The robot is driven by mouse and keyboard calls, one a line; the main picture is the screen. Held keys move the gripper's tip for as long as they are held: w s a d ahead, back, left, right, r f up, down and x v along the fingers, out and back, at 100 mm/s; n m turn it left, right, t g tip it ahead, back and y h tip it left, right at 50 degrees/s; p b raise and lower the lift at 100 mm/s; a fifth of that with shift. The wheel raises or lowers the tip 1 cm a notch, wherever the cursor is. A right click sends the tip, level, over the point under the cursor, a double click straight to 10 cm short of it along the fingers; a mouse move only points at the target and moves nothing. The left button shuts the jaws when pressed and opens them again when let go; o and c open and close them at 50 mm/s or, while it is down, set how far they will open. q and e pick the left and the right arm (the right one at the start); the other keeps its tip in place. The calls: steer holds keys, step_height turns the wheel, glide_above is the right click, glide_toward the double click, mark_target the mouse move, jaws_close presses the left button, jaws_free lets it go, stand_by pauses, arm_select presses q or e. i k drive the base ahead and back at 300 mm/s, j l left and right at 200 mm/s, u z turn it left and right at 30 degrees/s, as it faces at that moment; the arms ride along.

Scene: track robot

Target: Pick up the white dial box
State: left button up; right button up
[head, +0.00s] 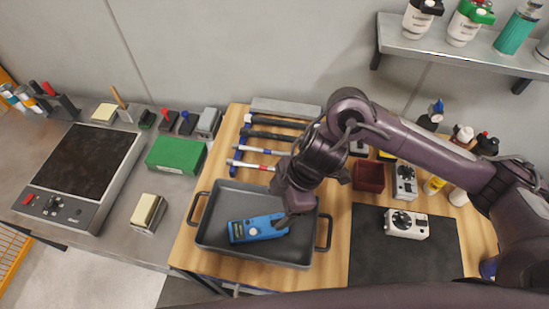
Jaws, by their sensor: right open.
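A white dial box (408,224) with a dark knob on its top sits on the black mat (400,262) at the right of the wooden table. A second white box with a dark dial (405,183) stands behind it, beyond the mat. My right gripper (284,221) is open and points down over the dark grey tray (212,249), left of both white boxes. Its fingertips are at the right end of a blue device (252,229) lying in the tray; whether they touch it is unclear. My left gripper is not in view.
A dark red bin (368,176) and several bottles stand at the back right. Several tools lie behind the tray. A wall shelf (460,48) with containers hangs above. The mat is clear around the front white box. A hotplate (85,170) stands far left.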

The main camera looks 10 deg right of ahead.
mark_target(392, 228)
steer(key=k, duration=1.5)
